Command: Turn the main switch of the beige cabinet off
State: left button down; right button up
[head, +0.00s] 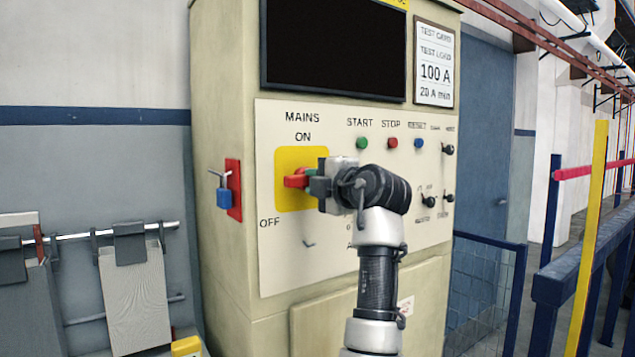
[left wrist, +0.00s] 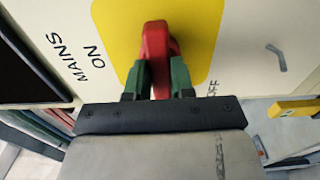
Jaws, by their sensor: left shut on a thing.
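The beige cabinet (head: 222,60) stands in front of me. Its main switch is a red handle (head: 296,181) on a yellow plate (head: 288,160), with MAINS ON printed above and OFF at lower left. My left gripper (head: 309,182) is shut on the red handle; in the left wrist view the handle (left wrist: 156,45) sits between the two green fingertips (left wrist: 158,82). The handle lies roughly level across the plate, its visible end toward the left, OFF side. The gripper hides part of it, so its exact angle is unclear. My right gripper is not in view.
A blue padlock (head: 224,198) hangs on a red plate at the cabinet's left side. Start and stop buttons and several black knobs (head: 448,149) are to the right. A rail with hanging grey plates (head: 135,292) is at left, blue railings (head: 560,280) at right.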

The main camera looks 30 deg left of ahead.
pick_arm(q)
jog(key=shift+r, duration=0.15)
jog(key=c, duration=1.4)
grip_release()
jog(key=o, duration=0.4)
jog(key=shift+a, duration=0.15)
jog(key=shift+o, duration=0.2)
jog(key=b+v, duration=0.2)
jog(key=v, duration=0.9)
jog(key=shift+b, duration=0.35)
